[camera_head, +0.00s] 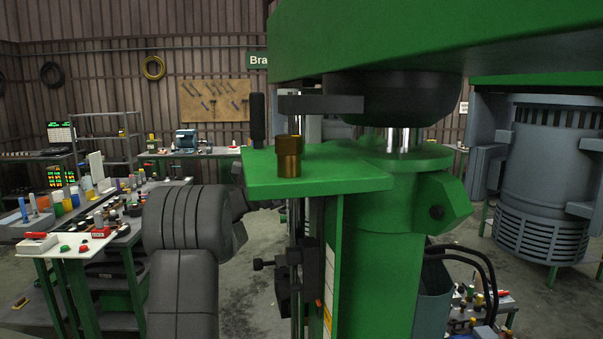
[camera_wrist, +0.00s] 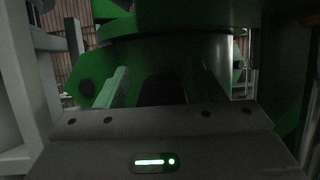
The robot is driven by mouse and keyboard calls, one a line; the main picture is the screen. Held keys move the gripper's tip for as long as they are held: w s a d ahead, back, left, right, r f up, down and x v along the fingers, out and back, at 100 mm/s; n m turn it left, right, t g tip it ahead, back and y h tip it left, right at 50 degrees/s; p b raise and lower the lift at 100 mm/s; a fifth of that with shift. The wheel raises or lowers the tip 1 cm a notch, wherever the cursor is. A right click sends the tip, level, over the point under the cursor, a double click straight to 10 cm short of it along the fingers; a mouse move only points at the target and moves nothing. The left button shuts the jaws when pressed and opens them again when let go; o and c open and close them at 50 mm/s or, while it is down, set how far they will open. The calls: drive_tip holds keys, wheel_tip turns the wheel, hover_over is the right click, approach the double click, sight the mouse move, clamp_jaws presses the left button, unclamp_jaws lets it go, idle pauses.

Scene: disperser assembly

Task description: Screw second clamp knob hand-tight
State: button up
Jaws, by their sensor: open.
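In the wrist view, my gripper (camera_wrist: 162,80) is open, with its two pale green-lit fingers spread apart. A dark shape (camera_wrist: 164,92) lies between the fingers; it may be a clamp knob, but it is too dark to tell, and contact is not visible. In the head view, a similar dark round part (camera_head: 437,212) sits on a green lug of the disperser column (camera_head: 375,250). My gripper is hidden in the head view; my grey arm reaches behind the machine.
A green plate (camera_head: 340,178) carries a brass fitting (camera_head: 289,158). A small black knob (camera_head: 262,265) sticks out from a black block left of the column. Cluttered benches (camera_head: 95,235) stand at left, and a grey motor-like machine (camera_head: 545,185) at right.

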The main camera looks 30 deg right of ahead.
drive_tip(key=shift+s+d+r, duration=0.15)
drive_tip(key=shift+s+d, duration=0.05)
drive_tip(key=shift+d, duration=0.05)
drive_tip(key=c, duration=0.9)
